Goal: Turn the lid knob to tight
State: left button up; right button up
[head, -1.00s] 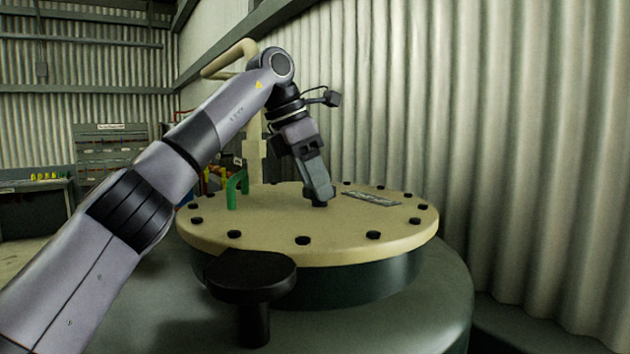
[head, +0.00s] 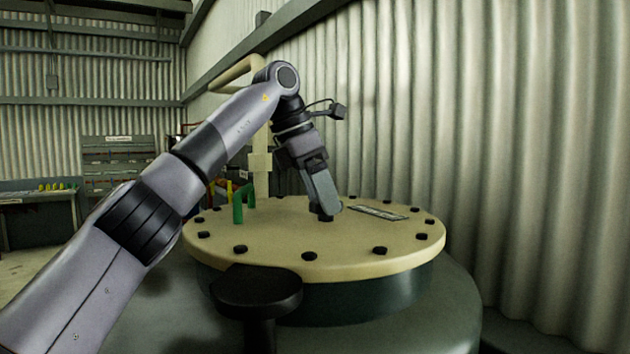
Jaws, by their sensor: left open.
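A round cream lid (head: 290,262) with several black bolts around its edge lies on a dark green drum. My left gripper (head: 325,210) points down near the middle of the lid. Its jaws are open, around or against a small black knob (head: 321,217), which they partly hide. I cannot tell whether the fingers touch it. A flat label plate (head: 377,212) lies on the lid to the right of the gripper. The knob's turn position cannot be read. My right gripper is not in view.
A black round-topped post (head: 256,288) stands in front of the lid. A green handle (head: 243,203) rises at the lid's left, with a cream post (head: 261,165) behind it. A corrugated wall (head: 510,150) stands close on the right.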

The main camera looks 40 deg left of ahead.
pick_arm(q)
jog(key=v, duration=0.6)
jog(key=shift+s+r, duration=0.2)
jog(key=shift+r, duration=0.15)
jog(key=shift+a, duration=0.1)
dwell(0.4)
